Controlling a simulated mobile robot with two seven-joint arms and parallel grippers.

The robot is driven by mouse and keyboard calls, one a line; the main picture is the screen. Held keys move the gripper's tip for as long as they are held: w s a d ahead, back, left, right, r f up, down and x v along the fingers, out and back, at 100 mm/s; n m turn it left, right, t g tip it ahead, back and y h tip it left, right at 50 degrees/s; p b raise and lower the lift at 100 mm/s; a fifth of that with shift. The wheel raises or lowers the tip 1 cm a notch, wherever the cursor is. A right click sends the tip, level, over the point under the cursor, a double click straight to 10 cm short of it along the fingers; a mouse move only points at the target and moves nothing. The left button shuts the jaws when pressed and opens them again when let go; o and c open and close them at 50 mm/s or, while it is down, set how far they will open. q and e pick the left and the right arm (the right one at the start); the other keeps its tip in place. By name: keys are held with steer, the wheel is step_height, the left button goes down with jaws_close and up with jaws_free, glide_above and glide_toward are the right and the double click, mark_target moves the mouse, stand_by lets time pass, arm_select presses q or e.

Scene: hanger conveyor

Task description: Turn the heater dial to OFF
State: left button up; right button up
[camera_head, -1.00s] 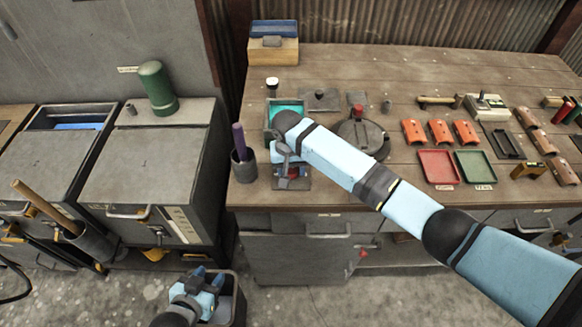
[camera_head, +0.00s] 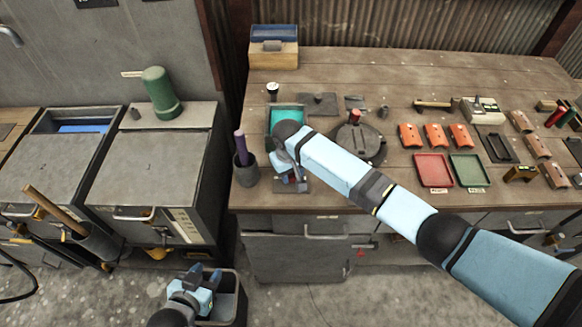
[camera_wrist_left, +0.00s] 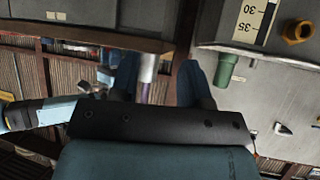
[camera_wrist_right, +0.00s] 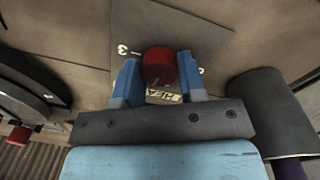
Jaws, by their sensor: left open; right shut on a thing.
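The heater dial is a red round knob (camera_wrist_right: 158,66) on a grey plate (camera_wrist_right: 205,40) with white markings, seen in the right wrist view. A "3" shows left of it, and a partly hidden white label lies below it. My right gripper (camera_wrist_right: 160,72) has its blue fingers on both sides of the dial and is shut on it. In the head view my right gripper (camera_head: 292,172) is over the plate at the bench's front left and mostly hides the dial. My left gripper (camera_head: 203,278) is open and empty, low over a grey bin, away from the dial.
A dark cup (camera_head: 246,170) with a purple-handled tool stands close left of my right gripper. A teal-lined tray (camera_head: 287,108) and a round dark lidded pot (camera_head: 372,143) are close by. Red and green trays (camera_head: 434,182) lie further right. The bench's back middle is clear.

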steer(key=n+p, duration=0.1)
steer(key=n, duration=0.2)
steer(key=shift+r+n+p, duration=0.2)
steer(key=shift+n+p, duration=0.1)
steer(key=shift+p, duration=0.1)
steer(key=n, duration=0.2)
steer(key=shift+n+p, duration=0.4)
steer(key=shift+f+n, duration=0.1)
steer(key=shift+n, duration=0.8)
steer(key=n, duration=0.2)
steer(key=shift+w+n+y, duration=0.1)
steer(key=shift+n+y, duration=0.2)
steer(key=shift+n, duration=0.1)
steer(key=n, duration=0.4)
steer(key=shift+d, duration=0.1)
steer(key=n, duration=0.3)
steer(key=shift+n, duration=0.5)
